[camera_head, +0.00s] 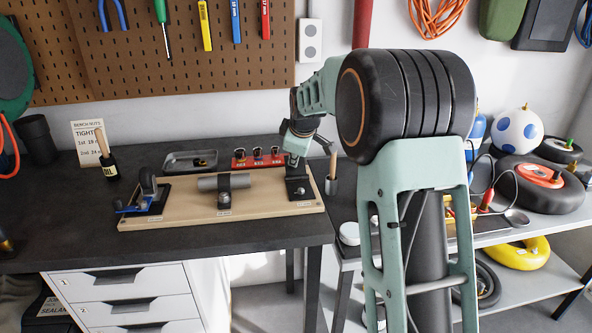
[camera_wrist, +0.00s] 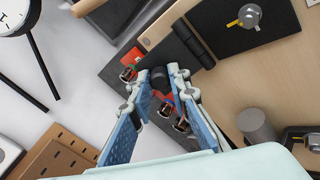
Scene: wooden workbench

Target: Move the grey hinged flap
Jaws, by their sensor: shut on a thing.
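The hinged flap (camera_wrist: 180,48) shows in the wrist view as a dark grey plate along a hinge on the wooden board. A round black knob (camera_wrist: 159,77) is at its near end. My gripper (camera_wrist: 163,76) is shut on this knob, one blue-padded finger on each side. In the head view my gripper (camera_head: 297,147) is at the right end of the board, above the black base plate (camera_head: 299,189). The flap seems to stand raised there, but my gripper mostly hides it, so its exact angle is unclear.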

